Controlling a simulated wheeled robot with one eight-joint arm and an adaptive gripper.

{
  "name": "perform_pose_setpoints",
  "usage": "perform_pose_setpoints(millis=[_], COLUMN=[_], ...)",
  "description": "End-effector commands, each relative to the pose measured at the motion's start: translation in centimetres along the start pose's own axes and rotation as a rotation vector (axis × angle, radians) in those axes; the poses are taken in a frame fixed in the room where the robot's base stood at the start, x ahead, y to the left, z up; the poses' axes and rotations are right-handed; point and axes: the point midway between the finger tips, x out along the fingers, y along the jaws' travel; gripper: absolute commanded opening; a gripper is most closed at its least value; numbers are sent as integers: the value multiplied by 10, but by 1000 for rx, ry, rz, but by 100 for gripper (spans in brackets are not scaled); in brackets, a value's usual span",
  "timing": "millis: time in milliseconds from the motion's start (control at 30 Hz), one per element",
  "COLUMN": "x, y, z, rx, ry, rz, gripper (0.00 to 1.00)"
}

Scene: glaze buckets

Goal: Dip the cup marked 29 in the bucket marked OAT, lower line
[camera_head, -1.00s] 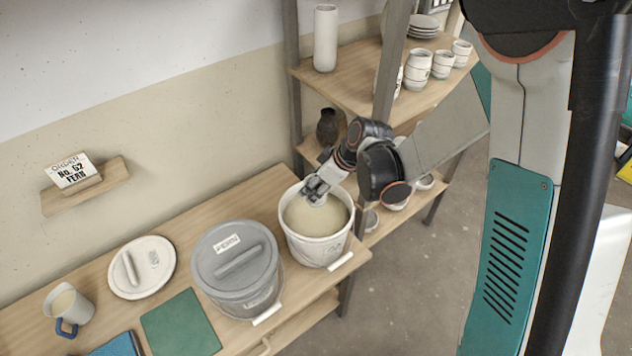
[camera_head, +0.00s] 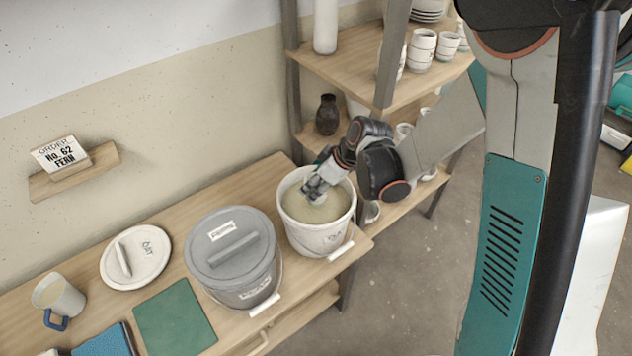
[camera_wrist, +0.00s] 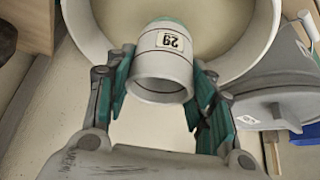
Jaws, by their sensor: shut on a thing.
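My gripper (camera_head: 315,190) reaches down inside the rim of the open white bucket marked OAT (camera_head: 318,238). It is shut on the pale cup marked 29 (camera_wrist: 163,62), held between both fingers. In the wrist view the number label is upside down and dark lines ring the cup. The cup's far end, with a greenish edge, is at the beige glaze (camera_wrist: 215,22); how deep it sits relative to its lines I cannot tell. In the head view the gripper mostly hides the cup.
A grey lidded bucket (camera_head: 232,262) stands left of the OAT bucket. Further left lie a round lid marked OAT (camera_head: 150,262), a green mat (camera_head: 176,318) and a mug (camera_head: 62,298). A shelf (camera_head: 350,72) with pots stands behind. An order card (camera_head: 60,154) reads No. 62 FERN.

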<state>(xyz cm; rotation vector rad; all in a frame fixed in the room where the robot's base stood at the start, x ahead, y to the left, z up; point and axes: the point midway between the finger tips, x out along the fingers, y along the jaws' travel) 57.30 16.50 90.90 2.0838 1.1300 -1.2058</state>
Motion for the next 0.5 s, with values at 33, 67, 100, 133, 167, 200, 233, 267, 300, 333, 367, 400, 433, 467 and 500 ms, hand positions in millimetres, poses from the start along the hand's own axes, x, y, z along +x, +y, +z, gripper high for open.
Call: perform_pose_setpoints(millis=[33,67,100,133,167,200,233,267,300,333,367,400,433,467,500], x=[6,8,10,11,11,12,11,11,11,10,10,10,10,10,11], y=[0,0,0,0,0,0,0,0,0,0,0,0,0,0,0], z=[3,4,6,6,6,7,6,6,6,6,6,6,6,6,6], rx=[0,0,0,0,0,0,0,0,0,0,0,0,0,0,0], ry=[0,0,0,0,0,0,0,0,0,0,0,0,0,0,0], rz=[0,0,0,0,0,0,0,0,0,0,0,0,0,0,0], gripper=[21,21,21,21,21,21,21,21,21,21,21,21,21,21,21])
